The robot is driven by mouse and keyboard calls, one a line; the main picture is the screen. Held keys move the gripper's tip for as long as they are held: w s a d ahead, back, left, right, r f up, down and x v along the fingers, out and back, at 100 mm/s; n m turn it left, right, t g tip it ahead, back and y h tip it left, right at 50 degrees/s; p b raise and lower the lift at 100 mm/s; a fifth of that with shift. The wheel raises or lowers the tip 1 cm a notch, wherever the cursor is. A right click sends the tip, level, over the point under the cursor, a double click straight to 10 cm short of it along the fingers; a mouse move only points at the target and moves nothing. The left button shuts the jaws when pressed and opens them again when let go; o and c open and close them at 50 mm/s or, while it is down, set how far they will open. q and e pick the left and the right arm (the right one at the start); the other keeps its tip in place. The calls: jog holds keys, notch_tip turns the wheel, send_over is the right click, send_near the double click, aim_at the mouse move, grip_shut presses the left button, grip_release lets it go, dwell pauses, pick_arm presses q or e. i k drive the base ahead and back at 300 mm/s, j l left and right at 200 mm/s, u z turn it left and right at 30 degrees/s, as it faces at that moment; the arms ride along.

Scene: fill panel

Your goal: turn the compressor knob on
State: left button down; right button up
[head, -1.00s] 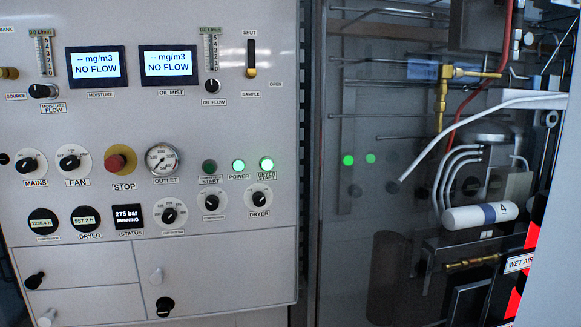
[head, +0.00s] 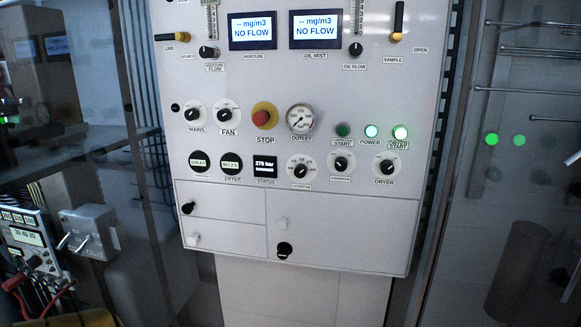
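The white control panel (head: 235,142) fills the middle of the head view. Its lower row has three black knobs on white dials: a left knob (head: 301,170), a middle knob (head: 341,163) and a right knob (head: 387,166) labelled DRYER. The small labels under the left and middle knobs are too blurred to read, so I cannot tell for sure which is the compressor knob. The middle knob's pointer appears tilted to the upper left. The status display (head: 265,167) reads 275 bar with a blurred word below. Neither of my grippers is in view.
Above are the red stop button (head: 264,116), the outlet gauge (head: 301,119), the MAINS knob (head: 193,115) and FAN knob (head: 226,116). Green lamps (head: 371,131) glow at right. Drawers (head: 225,204) sit below. Instruments (head: 38,240) with cables stand at lower left.

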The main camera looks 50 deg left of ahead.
aim_at(340, 162)
jog(key=u, duration=0.4)
jog(key=k+l+u, duration=0.1)
jog(key=u, duration=0.3)
jog(key=k+u, duration=0.15)
jog(key=u, duration=0.25)
